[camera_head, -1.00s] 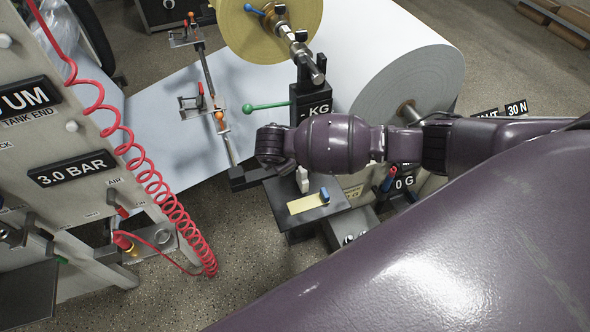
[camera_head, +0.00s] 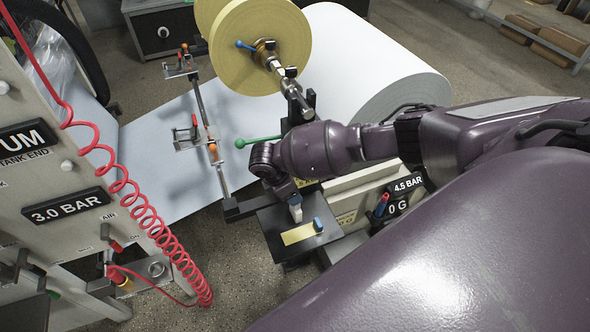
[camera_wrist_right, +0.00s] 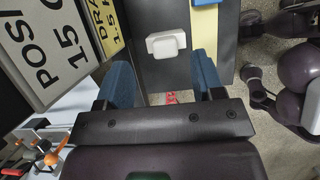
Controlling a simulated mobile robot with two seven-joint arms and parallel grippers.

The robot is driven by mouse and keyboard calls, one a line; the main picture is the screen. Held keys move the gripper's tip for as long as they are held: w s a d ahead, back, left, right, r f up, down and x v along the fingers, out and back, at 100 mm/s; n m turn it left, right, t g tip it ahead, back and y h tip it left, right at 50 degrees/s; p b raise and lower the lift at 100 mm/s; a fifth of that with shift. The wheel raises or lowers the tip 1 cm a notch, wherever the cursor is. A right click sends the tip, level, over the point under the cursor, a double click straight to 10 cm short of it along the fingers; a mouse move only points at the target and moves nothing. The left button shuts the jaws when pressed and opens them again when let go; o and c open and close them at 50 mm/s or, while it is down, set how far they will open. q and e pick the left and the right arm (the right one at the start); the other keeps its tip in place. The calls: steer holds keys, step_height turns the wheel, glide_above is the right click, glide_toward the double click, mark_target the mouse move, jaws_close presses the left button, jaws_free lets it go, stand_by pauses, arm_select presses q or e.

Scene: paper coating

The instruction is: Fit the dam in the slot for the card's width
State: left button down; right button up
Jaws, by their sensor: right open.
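A small white block (camera_head: 294,207), which may be the dam, stands on a dark shelf (camera_head: 272,238). A yellow card (camera_head: 299,234) lies flat on the shelf, with a small blue piece (camera_head: 318,224) by its right end. My right wrist is above and behind the shelf in the head view, and its fingers are mostly hidden there. In the right wrist view the right gripper (camera_wrist_right: 164,78) is open and empty. The white block (camera_wrist_right: 166,44) is ahead, between the lines of its blue finger pads and apart from them. I cannot make out the slots. My left gripper is not in view.
A wide paper roll (camera_head: 385,75) and a yellow roll (camera_head: 255,50) stand behind my right arm. A label panel (camera_wrist_right: 55,45) is close to the left finger in the wrist view. A coiled red hose (camera_head: 150,215) hangs at the left.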

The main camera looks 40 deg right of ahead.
mark_target(296, 208)
steer(key=x, duration=0.3)
steer(key=b+x, duration=0.1)
steer(key=shift+s+a+f, duration=0.2)
steer(key=shift+a+f, duration=0.1)
steer(key=shift+d+f, duration=0.2)
steer(key=shift+f, duration=0.2)
steer(key=shift+r, duration=0.1)
jaws_close()
